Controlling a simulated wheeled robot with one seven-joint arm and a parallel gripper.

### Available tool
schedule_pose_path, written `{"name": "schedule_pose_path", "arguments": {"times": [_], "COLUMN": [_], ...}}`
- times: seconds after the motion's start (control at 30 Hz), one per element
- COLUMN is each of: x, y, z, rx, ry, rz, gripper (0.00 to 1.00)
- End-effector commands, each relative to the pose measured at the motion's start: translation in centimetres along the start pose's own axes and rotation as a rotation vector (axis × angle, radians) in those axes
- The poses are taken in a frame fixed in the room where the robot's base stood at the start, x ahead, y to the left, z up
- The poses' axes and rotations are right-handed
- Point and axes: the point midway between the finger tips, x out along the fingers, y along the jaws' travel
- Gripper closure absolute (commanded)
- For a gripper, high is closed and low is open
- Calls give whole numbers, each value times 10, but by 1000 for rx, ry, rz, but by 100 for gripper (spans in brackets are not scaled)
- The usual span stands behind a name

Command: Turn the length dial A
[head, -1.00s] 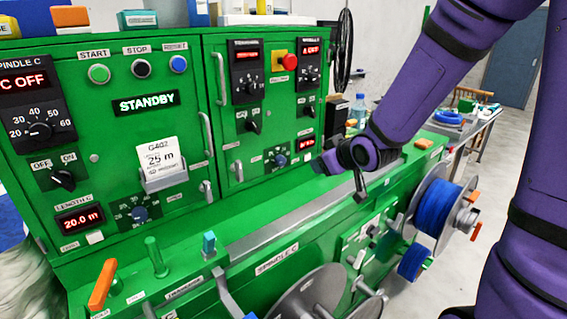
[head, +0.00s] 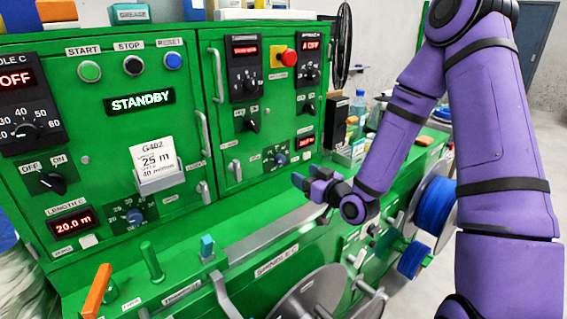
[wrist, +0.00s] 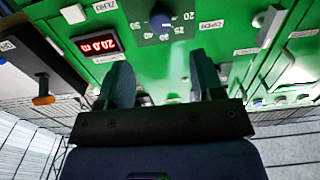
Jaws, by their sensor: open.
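The dark blue length dial (head: 280,159) sits low on the right-hand green panel, below and left of a small red display (head: 306,142). In the wrist view the picture is upside down; the dial (wrist: 160,19) is near the top, with a white number scale and the display (wrist: 97,43) reading 20.0 m to its left. My gripper (head: 303,181) is in front of and below the dial in the head view. In the wrist view its two fingers (wrist: 160,78) are apart, with nothing between them. The dial lies beyond the fingertips, untouched.
A second blue dial (head: 135,216) is on the left panel near another red display (head: 74,220). A grey rail (head: 265,230) runs along the ledge below the panels. An orange lever (head: 97,291) stands front left. Blue cable spools (head: 434,205) are at the right.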

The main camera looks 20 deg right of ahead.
Motion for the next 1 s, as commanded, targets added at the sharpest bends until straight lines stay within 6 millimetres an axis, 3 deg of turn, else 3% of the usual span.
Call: {"name": "schedule_pose_path", "arguments": {"times": [0.5, 0.7, 1.0], "x": [83, 97, 99], "y": [-1, -1, 0], "z": [0, 0, 0], "rx": [0, -1, -1], "ry": [-1, -1, -2], "rz": [-2, -1, -1], "gripper": [39, 39, 39]}}
